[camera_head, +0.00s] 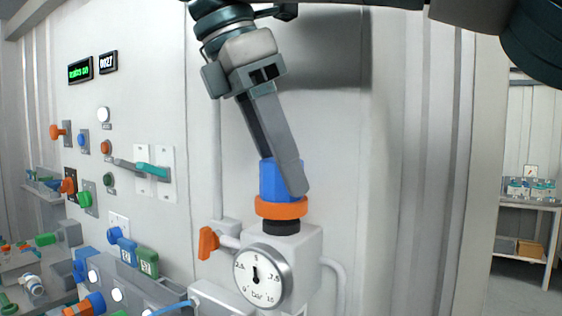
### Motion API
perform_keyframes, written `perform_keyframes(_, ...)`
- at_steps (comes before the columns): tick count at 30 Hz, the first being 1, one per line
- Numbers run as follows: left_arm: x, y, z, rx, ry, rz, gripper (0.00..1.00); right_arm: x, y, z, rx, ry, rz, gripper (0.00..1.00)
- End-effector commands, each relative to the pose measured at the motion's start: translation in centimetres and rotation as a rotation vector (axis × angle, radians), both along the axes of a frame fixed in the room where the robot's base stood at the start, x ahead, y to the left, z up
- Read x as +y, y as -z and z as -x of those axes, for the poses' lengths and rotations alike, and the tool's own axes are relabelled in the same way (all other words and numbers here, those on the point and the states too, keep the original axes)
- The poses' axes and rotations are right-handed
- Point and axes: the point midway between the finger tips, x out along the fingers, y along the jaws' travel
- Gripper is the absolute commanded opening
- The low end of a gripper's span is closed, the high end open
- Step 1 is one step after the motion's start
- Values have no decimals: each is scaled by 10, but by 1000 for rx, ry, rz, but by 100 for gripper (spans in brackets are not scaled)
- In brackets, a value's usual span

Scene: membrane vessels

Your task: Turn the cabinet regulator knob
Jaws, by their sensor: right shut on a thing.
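The regulator knob is a blue block (270,180) above an orange ring (281,208) and a black neck, on top of a white regulator body (300,245). A round gauge (262,276) marked in bar sits on the body's front, its black needle pointing about straight up. My right gripper (281,180) reaches down from above and is shut on the blue knob. The near finger covers the knob's right side, and the other finger is mostly hidden behind it. My left gripper is not in view.
An orange valve handle (208,243) sits on the pipe left of the body. The left wall panel carries switches, buttons, a teal lever (152,169) and two displays (80,70). A shelf (527,205) stands far right. The wall right of the regulator is clear.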

Motion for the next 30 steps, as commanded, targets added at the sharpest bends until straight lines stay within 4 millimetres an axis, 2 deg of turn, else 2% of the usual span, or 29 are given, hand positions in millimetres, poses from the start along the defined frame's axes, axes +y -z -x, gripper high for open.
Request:
perform_keyframes(9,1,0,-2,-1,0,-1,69,0,-1,0,-2,1,-1,18)
perform_keyframes(10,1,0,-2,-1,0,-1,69,0,-1,0,-2,1,-1,45)
perform_keyframes(11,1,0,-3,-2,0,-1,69,0,-1,0,-2,1,-1,48)
perform_keyframes(23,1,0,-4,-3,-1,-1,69,0,0,0,0,0,0,48)
perform_keyframes(30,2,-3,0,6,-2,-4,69,3,-9,1,-1,1,1,48)
